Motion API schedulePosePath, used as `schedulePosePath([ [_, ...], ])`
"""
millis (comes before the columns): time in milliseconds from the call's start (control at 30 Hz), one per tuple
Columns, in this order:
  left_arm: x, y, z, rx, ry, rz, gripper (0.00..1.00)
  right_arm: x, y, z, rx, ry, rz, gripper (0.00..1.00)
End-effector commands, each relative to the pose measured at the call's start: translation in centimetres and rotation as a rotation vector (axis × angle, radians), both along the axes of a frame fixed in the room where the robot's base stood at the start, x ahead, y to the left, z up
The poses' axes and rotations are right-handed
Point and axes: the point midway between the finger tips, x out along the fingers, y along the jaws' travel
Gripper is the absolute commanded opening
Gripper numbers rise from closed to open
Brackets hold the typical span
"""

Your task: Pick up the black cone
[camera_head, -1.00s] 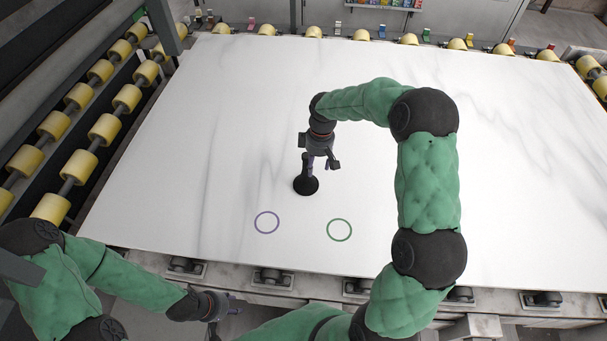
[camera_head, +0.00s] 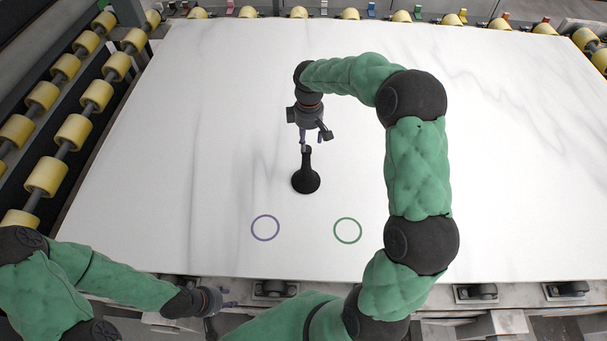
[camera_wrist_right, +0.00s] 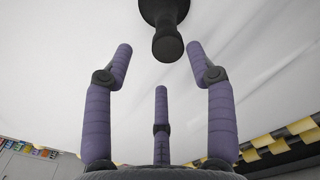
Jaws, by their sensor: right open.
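The black cone (camera_head: 306,181) stands upright on the white slab, with a wide round base and a narrow neck. My right gripper (camera_head: 312,141) is at the top of its neck, on the far side in the head view. In the right wrist view the cone (camera_wrist_right: 163,14) is at the top centre, its blunt tip towards me. There my right gripper (camera_wrist_right: 160,62) has its three purple fingers spread, with the tip beyond and between the two outer fingertips and nothing held. My left gripper (camera_head: 230,298) is low at the slab's front edge, away from the cone; its finger opening is too small to judge.
A purple ring (camera_head: 265,228) and a green ring (camera_head: 347,230) are marked on the white slab (camera_head: 230,110) in front of the cone. Yellow rollers (camera_head: 73,132) line the left and back. The slab around the cone is clear.

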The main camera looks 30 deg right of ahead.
Motion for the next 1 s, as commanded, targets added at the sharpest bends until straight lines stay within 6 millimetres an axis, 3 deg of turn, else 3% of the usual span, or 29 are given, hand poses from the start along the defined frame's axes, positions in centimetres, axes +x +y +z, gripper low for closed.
schedulePosePath([
  [400, 0.0, 0.0, -0.7, 0.0, 0.0, 0.0, 0.4, -0.1, 0.1, -5.1, 0.0, 0.001, -0.001, 0.56],
  [633, 0.0, 0.0, -0.9, 0.0, 0.0, 0.0, 0.4, -0.2, 0.3, -6.5, 0.0, 0.001, 0.0, 0.56],
  [900, 0.0, 0.0, -1.5, 0.0, 0.0, 0.0, 0.4, -0.4, 0.8, -10.1, 0.0, 0.003, -0.001, 0.56],
  [1000, 0.0, 0.0, -1.5, 0.0, 0.0, 0.0, 0.4, -0.3, 0.8, -10.7, 0.0, 0.0, -0.001, 0.56],
])
